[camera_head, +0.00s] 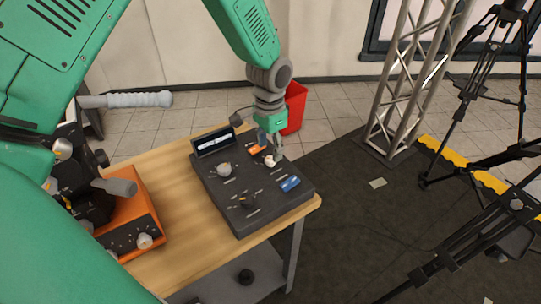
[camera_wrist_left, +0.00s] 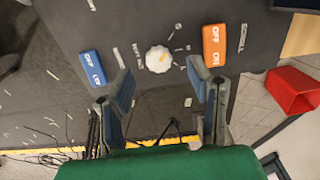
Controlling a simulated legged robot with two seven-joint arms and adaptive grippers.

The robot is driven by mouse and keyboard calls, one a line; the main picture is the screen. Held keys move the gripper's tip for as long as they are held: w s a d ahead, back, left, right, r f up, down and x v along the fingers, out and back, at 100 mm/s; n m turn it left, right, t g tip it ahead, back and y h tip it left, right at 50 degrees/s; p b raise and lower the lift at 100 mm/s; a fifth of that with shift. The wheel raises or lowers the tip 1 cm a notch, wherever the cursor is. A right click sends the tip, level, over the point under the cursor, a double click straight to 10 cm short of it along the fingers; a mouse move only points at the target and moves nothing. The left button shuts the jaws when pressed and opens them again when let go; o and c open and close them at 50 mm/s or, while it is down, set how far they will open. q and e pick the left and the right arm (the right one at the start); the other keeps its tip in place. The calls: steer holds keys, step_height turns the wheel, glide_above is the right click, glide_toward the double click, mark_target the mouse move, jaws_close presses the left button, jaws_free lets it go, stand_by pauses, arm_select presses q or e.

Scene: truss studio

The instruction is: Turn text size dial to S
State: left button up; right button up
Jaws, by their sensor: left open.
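The dark control panel (camera_head: 245,203) lies on the wooden table. A white dial (camera_wrist_left: 158,59) with a yellow mark sits on it between an orange OFF/ON switch (camera_wrist_left: 214,46) and a blue switch (camera_wrist_left: 93,68). In the head view the white dial (camera_head: 270,161) is right by my left gripper (camera_head: 270,147), which points down at it. In the left wrist view my left gripper (camera_wrist_left: 161,98) is open, its fingers apart on either side of the dial's position, with nothing between them. The labels around the dial are too small to read. My right gripper is not in view.
On the panel are a small display (camera_head: 213,141), a grey knob (camera_head: 224,169) and a black knob (camera_head: 247,202). An orange device (camera_head: 137,216) stands left on the table (camera_head: 172,180). A red bin (camera_head: 295,108), a truss (camera_head: 406,80) and tripods stand beyond.

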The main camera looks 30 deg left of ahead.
mark_target(270, 158)
arm_select(q)
step_height(270, 158, up, 8)
steer(key=shift+r, duration=0.15)
stand_by(0.6)
